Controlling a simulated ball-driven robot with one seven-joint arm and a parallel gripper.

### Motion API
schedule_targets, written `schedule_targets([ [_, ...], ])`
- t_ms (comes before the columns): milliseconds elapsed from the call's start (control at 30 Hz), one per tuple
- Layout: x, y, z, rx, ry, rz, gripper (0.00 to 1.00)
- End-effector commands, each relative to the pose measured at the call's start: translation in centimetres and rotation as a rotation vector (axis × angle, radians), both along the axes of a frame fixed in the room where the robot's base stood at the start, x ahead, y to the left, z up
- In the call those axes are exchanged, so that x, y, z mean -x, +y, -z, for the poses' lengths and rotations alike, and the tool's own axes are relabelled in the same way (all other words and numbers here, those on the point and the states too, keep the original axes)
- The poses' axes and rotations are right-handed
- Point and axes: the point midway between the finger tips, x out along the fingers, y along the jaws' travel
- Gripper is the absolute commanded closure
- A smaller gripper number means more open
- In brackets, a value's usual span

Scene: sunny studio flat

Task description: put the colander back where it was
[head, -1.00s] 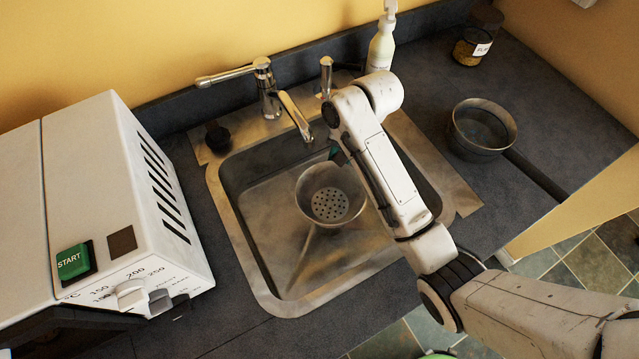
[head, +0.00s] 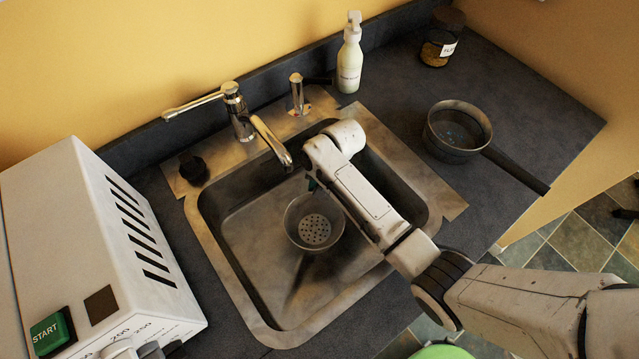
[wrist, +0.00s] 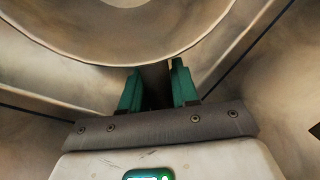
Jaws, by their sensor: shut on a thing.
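The colander (head: 303,237), a grey metal bowl with a round pattern of holes in its base, is inside the steel sink basin (head: 243,262). It is upright, under the tap's right side. I cannot tell whether it touches the basin floor. My gripper (head: 312,185) is at its back edge, mostly hidden behind my arm in the head view. In the wrist view, the green fingers of my gripper (wrist: 156,86) are shut on the colander's dark handle (wrist: 156,88). The colander's curved rim (wrist: 125,63) shows just beyond them.
The tap (head: 240,112) stands behind the basin, its spout over the back edge. A soap bottle (head: 350,62) and a jar (head: 440,45) stand behind. A dark pan (head: 458,152) is on the right counter (head: 545,110). A white appliance (head: 75,230) fills the left.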

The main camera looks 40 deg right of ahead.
Motion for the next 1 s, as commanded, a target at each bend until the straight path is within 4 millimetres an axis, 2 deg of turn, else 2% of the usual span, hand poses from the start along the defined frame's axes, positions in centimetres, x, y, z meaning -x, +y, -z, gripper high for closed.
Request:
schedule_targets([
  [500,-0.04,0.00,0.78,0.000,0.000,0.000,1.00],
  [533,-0.01,0.00,0.83,0.000,0.000,0.000,0.69],
  [800,0.00,-0.01,0.77,0.000,0.000,0.000,0.45],
  [1000,0.00,-0.02,0.74,0.000,0.000,0.001,0.45],
])
